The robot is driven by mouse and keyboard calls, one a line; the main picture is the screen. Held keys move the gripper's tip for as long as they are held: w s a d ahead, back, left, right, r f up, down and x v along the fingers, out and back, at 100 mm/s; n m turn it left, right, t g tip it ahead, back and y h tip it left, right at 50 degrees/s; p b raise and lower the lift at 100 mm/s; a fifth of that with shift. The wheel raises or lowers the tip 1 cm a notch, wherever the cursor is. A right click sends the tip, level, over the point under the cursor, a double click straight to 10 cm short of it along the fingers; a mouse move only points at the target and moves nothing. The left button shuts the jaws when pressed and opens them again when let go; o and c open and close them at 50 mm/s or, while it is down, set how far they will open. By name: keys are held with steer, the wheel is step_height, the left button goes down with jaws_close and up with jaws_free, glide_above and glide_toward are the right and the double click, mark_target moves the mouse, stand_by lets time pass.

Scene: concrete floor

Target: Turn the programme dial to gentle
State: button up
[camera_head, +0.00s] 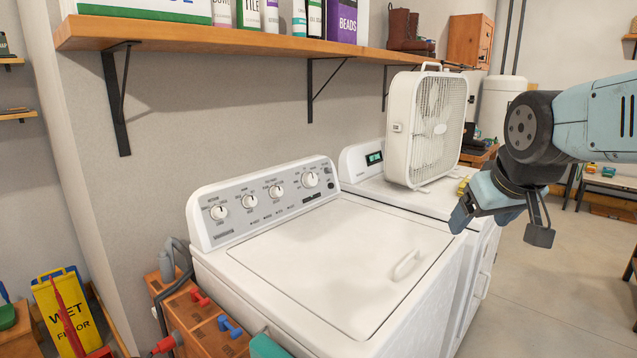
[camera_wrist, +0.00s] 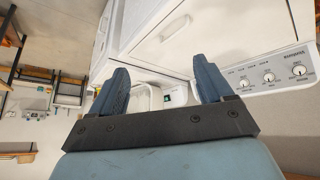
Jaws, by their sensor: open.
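The white top-loading washer (camera_head: 345,255) stands in the middle of the head view with its lid shut. Its grey control panel (camera_head: 262,212) runs along the back and carries several round white dials. The rightmost dial (camera_head: 311,179) looks largest; another dial (camera_head: 218,212) is at the far left. The print is too small to tell which is the programme dial or its setting. My gripper (camera_head: 500,226) is open and empty, right of the washer and well apart from the dials. In the wrist view, the panel (camera_wrist: 275,77) lies right of my open gripper (camera_wrist: 160,68).
A white box fan (camera_head: 428,130) stands on the neighbouring machine (camera_head: 375,178), which has a small display. A wooden shelf (camera_head: 200,38) with bottles and boxes overhangs the panel. Wooden crates (camera_head: 205,325) and a yellow floor sign (camera_head: 66,315) are at lower left. The air above the lid is free.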

steer(key=shift+o, duration=0.3)
steer(key=w+d+r+n+t, duration=0.1)
steer(key=w+n, duration=0.1)
steer(key=w, duration=0.5)
steer(key=w+d+r+n+t, duration=0.1)
steer(key=w+n, duration=0.1)
steer(key=w, duration=0.6)
steer(key=shift+w+d+r+t, duration=0.25)
steer(key=shift+r+t, duration=0.05)
steer(key=shift+r, duration=0.05)
steer(key=w+a+f+n+t+y, duration=0.15)
steer(key=w+n+t, duration=0.8)
steer(key=w, duration=1.95)
steer(key=n+g+y, duration=0.7)
steer(key=n+y, duration=0.5)
steer(key=n, duration=1.5)
glide_toward(313, 180)
steer(key=x, duration=0.9)
steer(key=shift+w+a+f, duration=0.1)
steer(key=shift+w+a, duration=0.05)
steer(key=shift+w, duration=0.1)
steer(key=shift+c, duration=0.4)
